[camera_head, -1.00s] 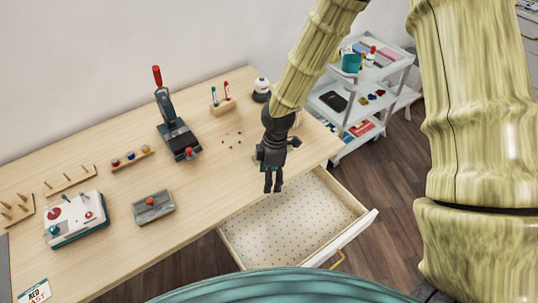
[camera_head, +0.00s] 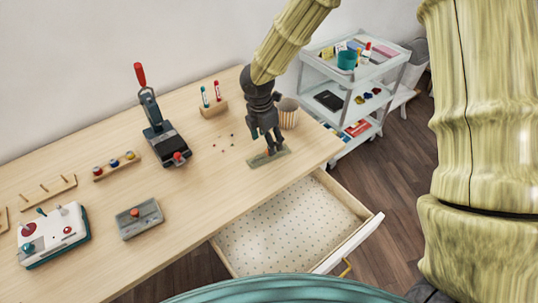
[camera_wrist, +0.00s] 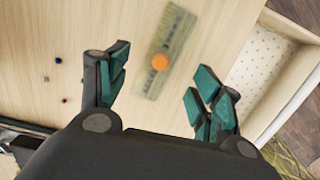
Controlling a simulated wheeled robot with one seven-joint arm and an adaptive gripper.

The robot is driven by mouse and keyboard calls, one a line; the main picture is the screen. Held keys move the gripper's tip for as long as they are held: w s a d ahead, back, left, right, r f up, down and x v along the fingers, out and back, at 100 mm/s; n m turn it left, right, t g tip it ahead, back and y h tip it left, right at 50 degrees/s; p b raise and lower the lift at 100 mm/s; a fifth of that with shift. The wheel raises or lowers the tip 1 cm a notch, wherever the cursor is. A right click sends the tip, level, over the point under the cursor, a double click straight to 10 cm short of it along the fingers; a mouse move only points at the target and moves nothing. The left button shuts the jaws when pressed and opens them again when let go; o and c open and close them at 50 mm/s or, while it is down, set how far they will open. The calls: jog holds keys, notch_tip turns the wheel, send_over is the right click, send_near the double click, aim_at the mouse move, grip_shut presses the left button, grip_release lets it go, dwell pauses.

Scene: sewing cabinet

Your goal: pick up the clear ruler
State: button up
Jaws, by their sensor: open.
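The clear ruler (camera_wrist: 172,40) lies flat on the wooden table, with an orange round knob (camera_wrist: 160,62) on its top face. In the head view the ruler (camera_head: 282,154) shows as a greenish strip near the table's right front edge, partly hidden by my gripper (camera_head: 271,150). In the wrist view my gripper (camera_wrist: 162,92) is open and empty. Its teal-padded fingers stand on either side of the ruler's near end, apart from it. How high the fingers are above the table is hard to tell.
An open, empty dotted drawer (camera_head: 290,225) juts out below the table edge. A striped cup (camera_head: 288,113) stands behind my gripper. Small beads (camera_head: 223,143) and a lever press (camera_head: 165,140) are to the left. A white cart (camera_head: 345,100) stands at the right.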

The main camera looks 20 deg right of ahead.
jog(key=shift+w+d+f+p, duration=0.1)
jog(key=shift+f+p, duration=0.05)
jog(key=shift+f, duration=1.2)
jog(key=shift+d+f+p, duration=0.1)
jog(key=shift+f+p, duration=0.05)
jog(key=shift+f, duration=1.15)
jog(key=c, duration=1.1)
